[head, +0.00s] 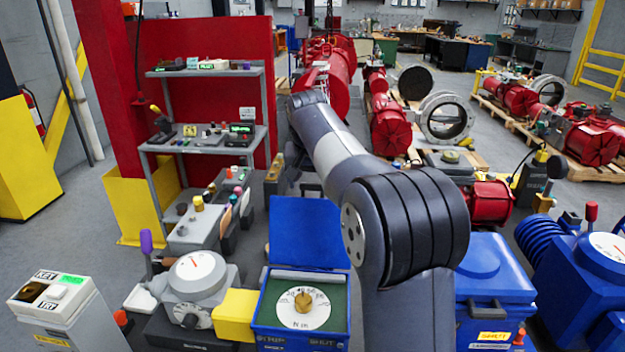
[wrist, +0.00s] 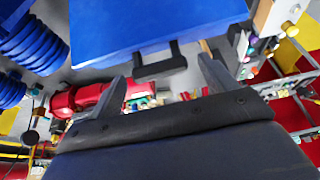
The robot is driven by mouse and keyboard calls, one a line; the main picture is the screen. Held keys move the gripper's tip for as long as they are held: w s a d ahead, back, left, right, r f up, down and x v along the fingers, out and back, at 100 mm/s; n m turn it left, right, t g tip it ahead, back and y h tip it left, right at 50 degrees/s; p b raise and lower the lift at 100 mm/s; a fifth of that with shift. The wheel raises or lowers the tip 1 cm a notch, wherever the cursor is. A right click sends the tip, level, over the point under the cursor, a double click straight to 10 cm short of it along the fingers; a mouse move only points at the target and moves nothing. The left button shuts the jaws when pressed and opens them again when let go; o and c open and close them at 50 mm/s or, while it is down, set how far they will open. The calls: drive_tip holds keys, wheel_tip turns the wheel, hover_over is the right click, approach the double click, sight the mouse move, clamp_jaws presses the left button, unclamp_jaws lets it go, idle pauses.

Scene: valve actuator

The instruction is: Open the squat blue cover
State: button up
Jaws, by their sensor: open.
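In the head view a blue cover (head: 306,228) stands raised at the back of an open blue box (head: 262,312), with a dial and brass knob inside. A second blue box (head: 490,275), at right behind my arm, has its lid down and a dark handle in front. In the wrist view a broad blue panel (wrist: 150,25) fills the top, with a black handle (wrist: 158,62) at its edge. It looks like the raised cover. My gripper (wrist: 168,70) is open, its fingers apart on either side of the handle, not visibly gripping it. The head view does not show the fingers clearly.
A yellow block (head: 235,315) and a grey dial unit (head: 196,280) stand left of the open box. A blue spring actuator (head: 580,262) is at far right. Shelves (head: 205,140) rise at left. Red actuators (head: 388,125) stand behind.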

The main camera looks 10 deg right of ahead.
drive_tip(key=shift+c, duration=0.2)
drive_tip(key=c, duration=1.3)
drive_tip(key=b, duration=0.1)
drive_tip(key=s+t+b, duration=0.1)
drive_tip(key=b, duration=0.1)
drive_tip(key=shift+s+a+r, duration=0.1)
drive_tip(key=shift+s+a, duration=0.15)
drive_tip(key=shift+c, duration=0.2)
drive_tip(key=s+b, duration=0.1)
drive_tip(key=s+r+t+b, duration=0.1)
drive_tip(key=b, duration=0.1)
drive_tip(key=s+a+b, duration=0.1)
drive_tip(key=shift+s+r+t+h, duration=0.15)
drive_tip(key=shift+r+t+h, duration=0.1)
drive_tip(key=shift+t+h, duration=0.15)
drive_tip(key=o, duration=1.4)
drive_tip(key=v, duration=1)
drive_tip(key=shift+s+a+r, duration=0.1)
drive_tip(key=shift+s+r, duration=0.15)
drive_tip(key=shift+r, duration=0.05)
